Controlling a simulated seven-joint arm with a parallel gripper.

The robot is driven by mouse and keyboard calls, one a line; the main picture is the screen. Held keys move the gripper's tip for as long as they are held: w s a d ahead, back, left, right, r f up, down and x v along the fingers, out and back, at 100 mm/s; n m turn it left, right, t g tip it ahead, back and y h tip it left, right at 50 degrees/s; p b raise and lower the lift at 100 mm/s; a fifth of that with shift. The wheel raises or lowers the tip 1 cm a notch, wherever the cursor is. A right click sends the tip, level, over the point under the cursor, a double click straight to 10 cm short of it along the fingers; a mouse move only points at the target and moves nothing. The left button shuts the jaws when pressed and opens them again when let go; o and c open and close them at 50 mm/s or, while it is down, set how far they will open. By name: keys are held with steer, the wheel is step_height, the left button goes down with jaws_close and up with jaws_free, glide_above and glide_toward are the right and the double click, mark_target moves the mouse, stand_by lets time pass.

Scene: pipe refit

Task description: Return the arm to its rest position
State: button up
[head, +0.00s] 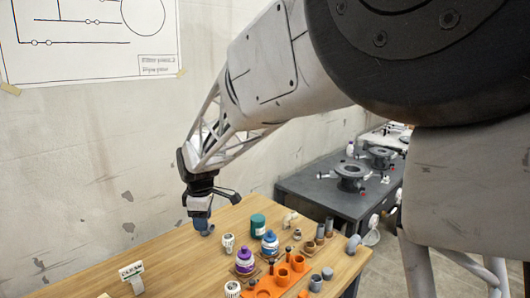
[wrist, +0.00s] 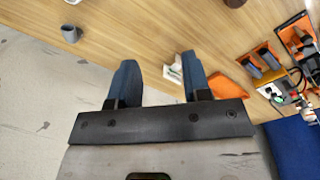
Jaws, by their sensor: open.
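My gripper (head: 204,226) hangs fingers-down over the back left part of the wooden table (head: 180,262) in the head view. In the wrist view my gripper (wrist: 158,78) shows two blue fingers spread apart, with bare wood and part of a small white object (wrist: 173,71) seen beyond the gap. Nothing is held between the fingers. My arm reaches in from the upper right of the head view. How high the fingertips are above the table I cannot tell exactly.
Right of my gripper stand a white fitting (head: 228,242), a green jar (head: 258,225), purple-capped bottle (head: 245,262), blue-capped bottle (head: 270,242) and orange holder (head: 283,278). A white sign (head: 132,272) stands front left. A dark bench (head: 330,195) stands behind. The wall is close behind the table.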

steer(key=s+d+r+m, duration=0.25)
steer(key=s+d, duration=0.25)
steer(key=d, duration=0.3)
steer(key=s+d+r+m+t, duration=0.1)
steer(key=s+d+r+m, duration=0.1)
steer(key=s+d+m, duration=0.45)
steer(key=s+d+r, duration=0.3)
steer(key=d, duration=0.6)
steer(key=s+d+f+m, duration=0.1)
steer(key=s+d+m, duration=0.3)
steer(key=s, duration=0.5)
steer(key=s+d+f+m+t, duration=0.1)
steer(key=s+d+f+m, duration=0.1)
steer(key=s+d+m, duration=0.3)
steer(key=s+d, duration=0.3)
steer(key=s, duration=0.2)
steer(key=shift+s+d+h, duration=0.15)
steer(key=shift+d+h, duration=0.15)
steer(key=shift+d, duration=0.05)
stand_by(3.4)
